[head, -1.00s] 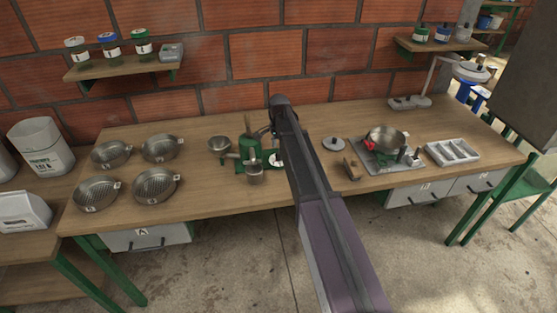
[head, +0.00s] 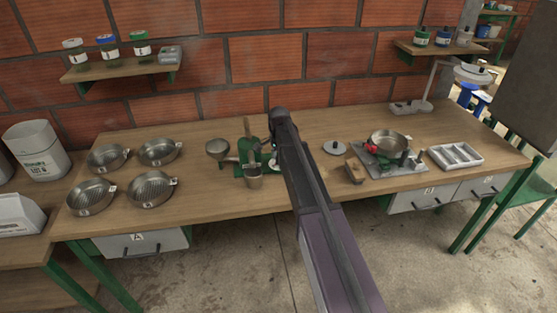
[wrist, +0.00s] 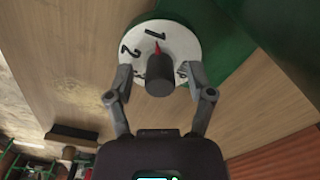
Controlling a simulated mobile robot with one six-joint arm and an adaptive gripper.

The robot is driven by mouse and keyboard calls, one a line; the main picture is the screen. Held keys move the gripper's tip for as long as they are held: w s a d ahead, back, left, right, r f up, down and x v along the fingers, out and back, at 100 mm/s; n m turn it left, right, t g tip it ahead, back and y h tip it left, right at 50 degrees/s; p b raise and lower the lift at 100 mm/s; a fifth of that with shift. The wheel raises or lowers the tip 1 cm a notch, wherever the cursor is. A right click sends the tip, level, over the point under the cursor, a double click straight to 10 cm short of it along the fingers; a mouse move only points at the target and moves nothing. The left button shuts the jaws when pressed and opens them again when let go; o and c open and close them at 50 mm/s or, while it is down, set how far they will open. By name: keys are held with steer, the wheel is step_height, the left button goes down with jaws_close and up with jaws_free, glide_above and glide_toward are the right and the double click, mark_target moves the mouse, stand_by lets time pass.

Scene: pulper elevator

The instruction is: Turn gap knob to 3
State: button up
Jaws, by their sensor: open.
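The gap knob (wrist: 159,82) is a dark cylinder in the middle of a white dial (wrist: 180,45) in the wrist view. The numbers 1 and 2 are readable, and other marks lower down are partly hidden. A red pointer points up close to the 1, with the 2 to its left. My gripper (wrist: 160,85) is open, with one finger on each side of the knob; I cannot tell whether they touch it. In the head view the green pulper (head: 246,168) stands mid-bench, and my arm hides most of its dial side.
Several metal pans (head: 92,197) sit on the left of the wooden bench (head: 225,205). Right of my arm are a grey disc (head: 335,148), a wooden block (head: 354,170), a bowl (head: 388,142) on a device and a divided tray (head: 455,156).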

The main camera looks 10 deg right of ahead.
jaws_close()
steer(key=shift+n, duration=0.5)
steer(key=n, duration=1)
steer(key=shift+n, duration=0.3)
steer(key=n, duration=1.2)
steer(key=shift+a, duration=0.1)
steer(key=shift+n, duration=0.3)
